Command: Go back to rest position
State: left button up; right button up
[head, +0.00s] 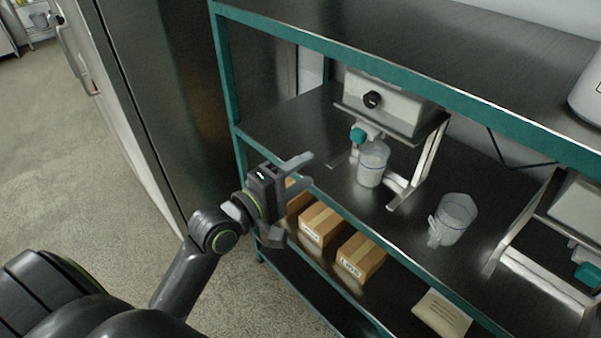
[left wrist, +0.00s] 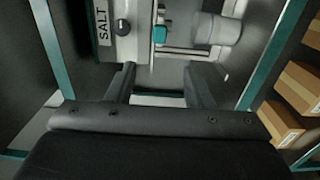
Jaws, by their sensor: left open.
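My left gripper (head: 290,198) is open and empty in the head view, in front of the teal-framed shelf's left end. In the left wrist view its two fingers (left wrist: 160,84) stand apart with nothing between them. Beyond them is a grey dispenser (left wrist: 116,45) labelled SALT with a teal tap (left wrist: 160,35). The dispenser (head: 392,100) also shows in the head view, on a metal stand on the middle shelf. A clear jug (head: 372,164) stands below its tap, apart from my gripper. My right gripper is not in view.
Another clear jug (head: 455,217) stands on the middle shelf, left of a second dispenser (head: 578,212). Cardboard boxes (head: 361,256) and a paper packet (head: 443,312) are on the lower shelf. A tall dark cabinet (head: 150,90) stands left of the shelf. Open floor (head: 60,180) lies to the left.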

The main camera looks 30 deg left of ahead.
pick_arm(q)
jog(key=w+a+f+m+g+y, duration=0.1)
jog(key=a+f+g+y, duration=0.15)
jog(key=f, duration=0.85)
jog(key=w+a+f+m+g+y, duration=0.15)
jog(key=a+f, duration=0.25)
jog(key=f, duration=0.8)
jog(key=s+a+f+m+g+y, duration=0.1)
jog(key=s+f, duration=0.1)
jog(key=f, duration=0.4)
jog(key=s+a+f+g+b, duration=0.1)
jog(key=s+f, duration=0.1)
jog(key=f, duration=0.3)
jog(key=s+a+f+m+g+y, duration=0.1)
jog(key=s+f, duration=0.2)
jog(key=f, duration=0.3)
jog(key=s+a+f+m+g+y+b, duration=0.1)
jog(key=s+f+m+g, duration=0.4)
jog(key=s+f, duration=1.25)
jog(key=s+d+f+m+g, duration=0.1)
jog(key=s+f+m+g, duration=0.1)
jog(key=s, duration=0.6)
jog(key=s+d+f+m+g, duration=0.1)
jog(key=s+f+m, duration=0.1)
jog(key=s+f, duration=0.3)
jog(key=s, duration=0.4)
jog(key=shift+s+f+g, duration=0.15)
jog(key=shift+s+g, duration=0.15)
jog(key=shift+g, duration=0.1)
